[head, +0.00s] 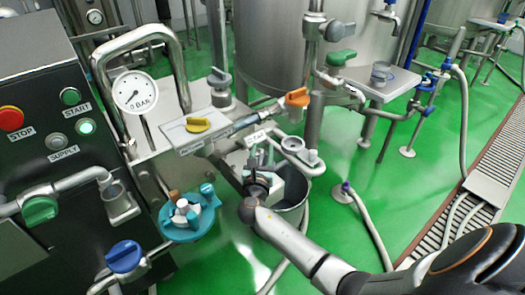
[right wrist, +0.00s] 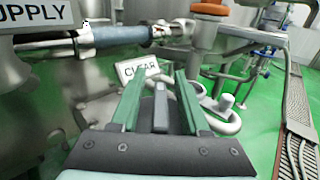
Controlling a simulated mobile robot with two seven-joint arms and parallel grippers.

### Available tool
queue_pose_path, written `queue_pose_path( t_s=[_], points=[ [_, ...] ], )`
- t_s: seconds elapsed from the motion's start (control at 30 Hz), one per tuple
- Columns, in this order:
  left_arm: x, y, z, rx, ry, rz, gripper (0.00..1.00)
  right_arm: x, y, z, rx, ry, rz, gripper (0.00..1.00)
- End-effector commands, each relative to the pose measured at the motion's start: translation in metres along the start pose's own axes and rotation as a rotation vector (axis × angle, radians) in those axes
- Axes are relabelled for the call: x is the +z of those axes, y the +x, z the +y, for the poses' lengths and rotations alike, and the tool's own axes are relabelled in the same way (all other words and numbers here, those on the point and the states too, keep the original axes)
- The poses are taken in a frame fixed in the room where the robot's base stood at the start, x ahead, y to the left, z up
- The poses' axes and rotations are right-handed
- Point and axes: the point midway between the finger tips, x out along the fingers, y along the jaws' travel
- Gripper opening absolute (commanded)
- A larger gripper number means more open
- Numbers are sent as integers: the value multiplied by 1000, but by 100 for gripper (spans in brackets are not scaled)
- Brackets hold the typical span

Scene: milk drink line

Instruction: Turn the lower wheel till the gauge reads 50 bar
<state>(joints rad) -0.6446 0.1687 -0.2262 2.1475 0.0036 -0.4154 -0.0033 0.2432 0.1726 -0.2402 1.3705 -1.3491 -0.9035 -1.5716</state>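The round white pressure gauge (head: 134,91) stands at the left in the head view. Its face shows "0 BAR"; the needle is too small to read surely. A green wheel (head: 40,209) sits on the pipe at the far left. A blue wheel (head: 124,257) sits lower, to its right. My left gripper is out of view.
The dark control panel (head: 75,130) has a red stop button (head: 11,117).

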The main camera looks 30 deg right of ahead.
Motion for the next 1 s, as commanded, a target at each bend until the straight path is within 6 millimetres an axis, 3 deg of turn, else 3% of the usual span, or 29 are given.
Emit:
queue_pose_path(
  t_s=[0.37,0.63,0.8,1.0],
  points=[
    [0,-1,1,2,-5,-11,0,0,-7,0,0,-1,1,46],
    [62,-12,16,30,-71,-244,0,1,-53,0,1,1,4,46],
    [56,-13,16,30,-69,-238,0,0,-90,0,2,0,3,46],
    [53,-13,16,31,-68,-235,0,0,-118,0,0,0,2,46]
  ],
)
